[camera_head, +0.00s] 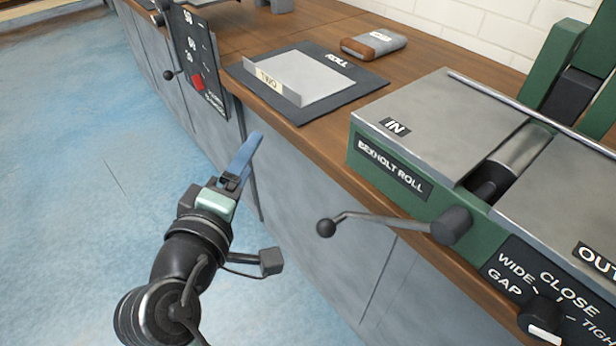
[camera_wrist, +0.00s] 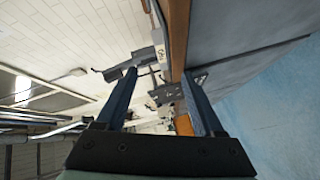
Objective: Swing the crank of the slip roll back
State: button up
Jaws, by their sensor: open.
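The slip roll is a green machine with a grey top (camera_head: 455,125), labelled BEXHOLT ROLL, on the bench at the right of the head view. Its crank (camera_head: 380,219) sticks out from a dark hub (camera_head: 452,226) on the front and points left, ending in a dark ball knob (camera_head: 326,228). My gripper (camera_head: 247,155) is left of the crank, apart from it, in front of the bench. In the wrist view its two blue fingers (camera_wrist: 160,95) stand wide apart with nothing between them. The crank cannot be made out in the wrist view.
A dark mat (camera_head: 360,92) with a grey sheet and a TWO card lies on the wooden bench. A brown and grey block (camera_head: 374,43) lies behind it. A black panel with a red switch (camera_head: 198,83) is on the bench front. Blue floor (camera_head: 80,180) at left is clear.

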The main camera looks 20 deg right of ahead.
jog(key=s+d+f+n+g+h+p, duration=0.2)
jog(key=s+f+n+g+h+p, duration=0.2)
jog(key=s+f+n+h, duration=0.6)
jog(key=w+d+y+b, duration=0.2)
jog(key=w+d+y, duration=0.1)
jog(key=d, duration=0.7)
jog(key=shift+w+d+f+m+b, duration=0.2)
jog(key=shift+w+f+m+b, duration=0.15)
jog(key=shift+w, duration=0.5)
grip_shut()
